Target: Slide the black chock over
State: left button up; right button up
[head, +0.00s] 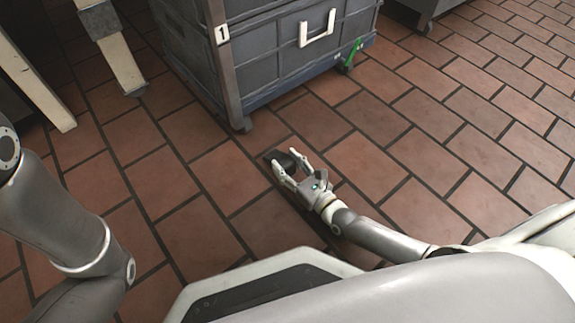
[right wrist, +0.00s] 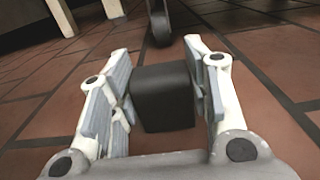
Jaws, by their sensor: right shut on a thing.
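The black chock (head: 286,163) is a small dark block on the brown tiled floor in the head view. My right gripper (head: 287,166) is around it, low over the floor. In the right wrist view the chock (right wrist: 163,97) sits between the two fingers of my right gripper (right wrist: 157,90), which are shut on it. The grey crate cart (head: 265,50) stands beyond, with a caster (head: 243,124) at its near corner. A caster also shows past the chock in the right wrist view (right wrist: 160,27). My left arm shows at the left, but its gripper is out of view.
The cart has a white handle (head: 317,28), a "1" label and a green caster part (head: 351,56) at the right. Pale legs (head: 122,65) stand at the upper left. The tiled floor between chock and cart is clear.

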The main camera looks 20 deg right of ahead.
jog(key=o, duration=1.2)
jog(key=shift+c, duration=0.2)
jog(key=v, duration=1.2)
jog(key=shift+s, duration=0.1)
